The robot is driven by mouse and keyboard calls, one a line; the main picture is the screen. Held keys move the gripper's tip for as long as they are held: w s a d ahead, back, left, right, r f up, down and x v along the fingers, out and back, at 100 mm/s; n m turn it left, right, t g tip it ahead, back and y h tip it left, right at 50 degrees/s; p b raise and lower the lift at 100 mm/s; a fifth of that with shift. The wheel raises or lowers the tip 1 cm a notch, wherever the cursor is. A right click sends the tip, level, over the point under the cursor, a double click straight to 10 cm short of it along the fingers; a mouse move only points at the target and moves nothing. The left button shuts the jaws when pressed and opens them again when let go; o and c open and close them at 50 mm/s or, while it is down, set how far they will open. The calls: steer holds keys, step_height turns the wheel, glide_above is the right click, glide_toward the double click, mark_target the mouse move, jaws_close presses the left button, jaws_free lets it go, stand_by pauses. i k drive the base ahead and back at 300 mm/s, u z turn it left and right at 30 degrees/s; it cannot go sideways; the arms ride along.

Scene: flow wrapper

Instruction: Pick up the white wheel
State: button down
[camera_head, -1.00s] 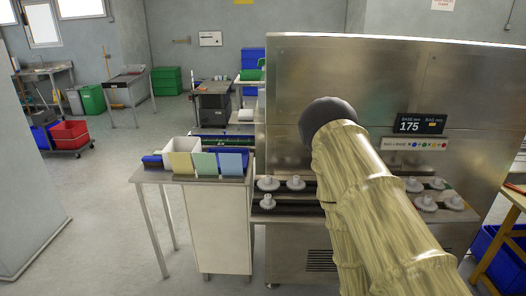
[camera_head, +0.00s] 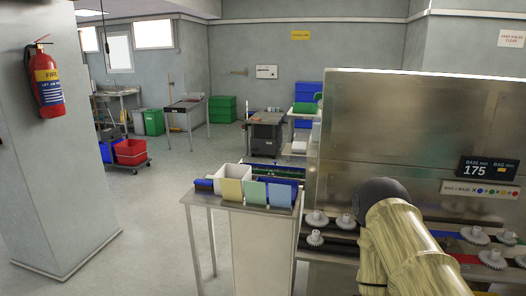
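Several white wheels with hubs sit on the metal machine's dark shelf rails. On the left part are one white wheel (camera_head: 316,218), another beside it (camera_head: 346,221), and a lower one (camera_head: 315,238). More lie to the right of my arm, such as a white wheel (camera_head: 475,235) and a lower one (camera_head: 492,259). I cannot tell which one the task means. My arm, in a yellowish sleeve with a dark rounded joint, covers the middle of the shelf. My gripper is not in view.
The steel machine (camera_head: 400,130) with a display reading 175 (camera_head: 487,169) fills the right. A fire extinguisher (camera_head: 47,80) hangs on the left pillar. Open floor lies at left.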

mark_target(506, 238)
steer(key=z, duration=1.6)
